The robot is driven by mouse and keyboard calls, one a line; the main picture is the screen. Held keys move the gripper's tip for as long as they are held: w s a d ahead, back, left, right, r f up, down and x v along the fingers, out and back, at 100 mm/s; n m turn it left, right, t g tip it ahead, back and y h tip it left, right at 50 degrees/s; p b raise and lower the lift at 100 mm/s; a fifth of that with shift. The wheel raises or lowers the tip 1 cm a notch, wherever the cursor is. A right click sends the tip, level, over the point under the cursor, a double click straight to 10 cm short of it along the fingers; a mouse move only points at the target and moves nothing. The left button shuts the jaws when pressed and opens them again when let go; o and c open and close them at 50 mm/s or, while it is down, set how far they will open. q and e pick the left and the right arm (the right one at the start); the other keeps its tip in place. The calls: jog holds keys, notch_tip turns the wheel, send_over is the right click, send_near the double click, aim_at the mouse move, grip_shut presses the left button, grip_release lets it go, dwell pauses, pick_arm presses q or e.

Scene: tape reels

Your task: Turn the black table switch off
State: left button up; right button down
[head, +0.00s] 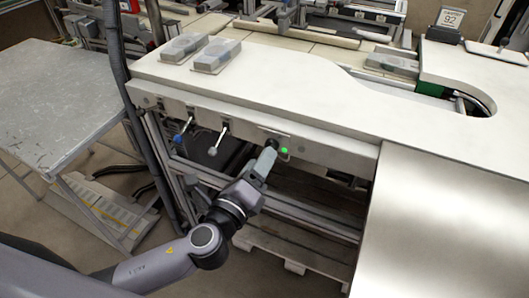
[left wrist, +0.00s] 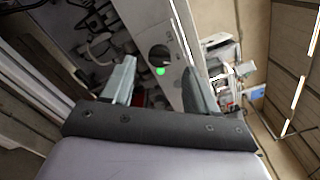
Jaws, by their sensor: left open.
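The black table switch (left wrist: 158,54) is a round dark knob on the table's front panel, seen in the left wrist view. In the head view only a dark bit of it (head: 271,142) shows behind my fingers. A lit green lamp (head: 284,150) sits beside the switch, and it also shows in the left wrist view (left wrist: 160,71). My left gripper (head: 268,156) points at the panel from the front. In the left wrist view its open fingers (left wrist: 158,72) stand either side of the switch and lamp. I cannot tell whether they touch the panel. My right gripper is not in view.
Two grey boxes (head: 216,56) lie on the white tabletop (head: 290,84). A metal side table (head: 55,98) stands left, and a metal surface (head: 445,230) is at the right.

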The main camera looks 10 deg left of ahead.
pick_arm(q)
jog(key=shift+w+d, duration=0.2)
jog(key=shift+w, duration=0.6)
jog(key=shift+w+d, duration=0.15)
jog(key=shift+w, duration=0.65)
jog(key=c, duration=1)
jog(key=shift+c, duration=0.2)
